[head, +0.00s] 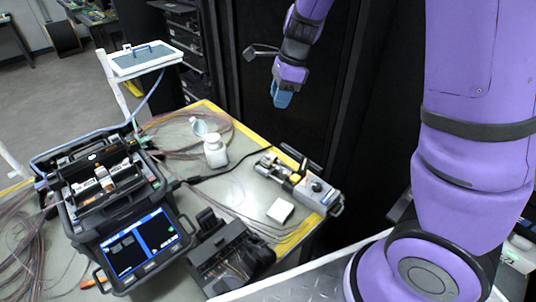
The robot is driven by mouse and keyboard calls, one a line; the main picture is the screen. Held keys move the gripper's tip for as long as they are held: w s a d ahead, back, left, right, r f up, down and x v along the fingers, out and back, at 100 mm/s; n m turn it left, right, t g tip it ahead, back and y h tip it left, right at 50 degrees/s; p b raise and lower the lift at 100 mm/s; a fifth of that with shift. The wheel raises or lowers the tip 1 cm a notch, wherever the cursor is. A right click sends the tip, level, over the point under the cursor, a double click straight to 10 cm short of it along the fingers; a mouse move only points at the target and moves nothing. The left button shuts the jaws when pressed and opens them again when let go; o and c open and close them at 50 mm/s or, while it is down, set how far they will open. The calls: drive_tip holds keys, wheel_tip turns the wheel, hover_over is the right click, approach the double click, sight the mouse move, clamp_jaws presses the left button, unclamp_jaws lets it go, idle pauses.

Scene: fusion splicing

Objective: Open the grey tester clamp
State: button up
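A small grey device (318,194) with a round knob, yellow parts and a dark bar at its far end lies on the right part of the table. It looks like the tester. Its clamp is too small in the head view to tell whether it is open or shut. My gripper (282,97), with blue fingertips, hangs in the air above and behind the device, clear of the table. It touches nothing that I can see. The gap between its fingers cannot be made out.
A splicer (118,205) with a lit blue screen stands at the left. A white bottle (215,153), a small white block (280,210) and a black tool case (232,255) surround the device. Loose fibres lie on the yellow-edged table (238,188). Dark racks stand behind.

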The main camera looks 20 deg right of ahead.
sight(268, 156)
drive_tip(key=w+f+m+h, duration=0.1)
drive_tip(key=w+f+m, duration=0.1)
drive_tip(key=f, duration=0.7)
drive_tip(key=w+f+m+h, duration=0.1)
drive_tip(key=w+f+m, duration=0.2)
drive_tip(key=f, duration=0.6)
drive_tip(key=w+f+m+h, duration=0.1)
drive_tip(key=w+f+m, duration=0.2)
drive_tip(key=f, duration=0.7)
drive_tip(key=shift+a+m+g, duration=0.15)
drive_tip(key=shift+m+g, duration=0.15)
drive_tip(key=shift+m, duration=0.8)
clamp_jaws()
